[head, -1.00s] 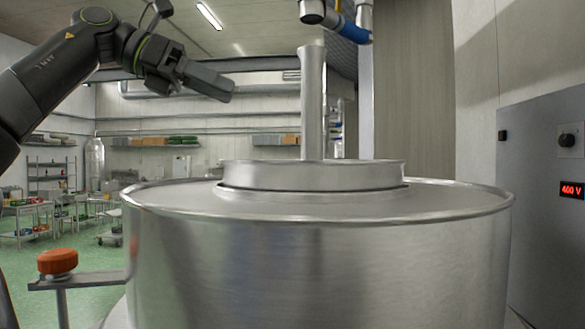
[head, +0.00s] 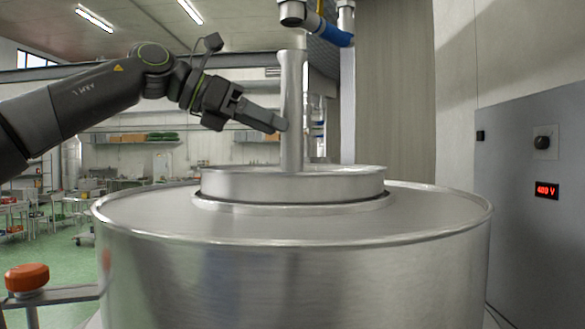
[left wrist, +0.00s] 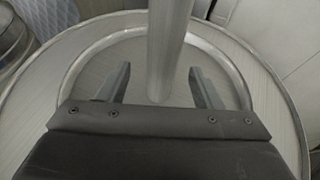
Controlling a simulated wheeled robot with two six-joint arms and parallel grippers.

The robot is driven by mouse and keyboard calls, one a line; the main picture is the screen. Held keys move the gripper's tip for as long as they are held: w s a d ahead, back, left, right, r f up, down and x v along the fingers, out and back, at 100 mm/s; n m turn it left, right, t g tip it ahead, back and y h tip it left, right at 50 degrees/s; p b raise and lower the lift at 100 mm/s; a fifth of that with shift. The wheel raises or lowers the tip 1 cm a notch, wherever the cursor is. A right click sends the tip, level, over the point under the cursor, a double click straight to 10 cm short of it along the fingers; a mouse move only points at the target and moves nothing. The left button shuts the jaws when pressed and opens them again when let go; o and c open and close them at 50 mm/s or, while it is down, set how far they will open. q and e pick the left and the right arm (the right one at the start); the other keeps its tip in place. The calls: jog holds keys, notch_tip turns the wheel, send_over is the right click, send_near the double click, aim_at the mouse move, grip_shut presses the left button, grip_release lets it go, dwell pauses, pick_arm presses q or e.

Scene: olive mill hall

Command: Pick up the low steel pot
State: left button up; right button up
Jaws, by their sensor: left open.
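A low, wide steel rim like a shallow pot (head: 285,184) sits on top of the large steel drum; I cannot tell whether it is a separate piece. A smooth upright steel post (head: 291,110) rises from within it. In the left wrist view the round rim (left wrist: 72,62) encircles the post (left wrist: 168,50). My left gripper (head: 279,124) is open above the rim, its tips close to the post in the head view. In the left wrist view the left gripper's fingers (left wrist: 158,78) show on either side of the post, with no contact visible. My right gripper is not in view.
The steel drum (head: 290,265) fills the foreground. An orange knob (head: 27,278) stands on a bracket at lower left. A grey control panel (head: 540,225) is at right. A blue-banded fitting (head: 332,33) hangs above. Shelves and benches lie far left.

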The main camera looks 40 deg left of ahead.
aim_at(292, 131)
pick_arm(q)
jog(key=shift+w+d+p, duration=0.3)
jog(key=shift+d, duration=0.05)
jog(key=p+x, duration=0.2)
jog(key=x, duration=0.1)
jog(key=shift+w, duration=0.15)
jog(key=shift+w+d+f, duration=0.15)
jog(key=shift+w+f, duration=0.15)
jog(key=shift+w, duration=0.15)
jog(key=shift+s, duration=0.1)
jog(key=shift+s+d+r, duration=0.1)
jog(key=shift+c, duration=1.2)
grip_shut()
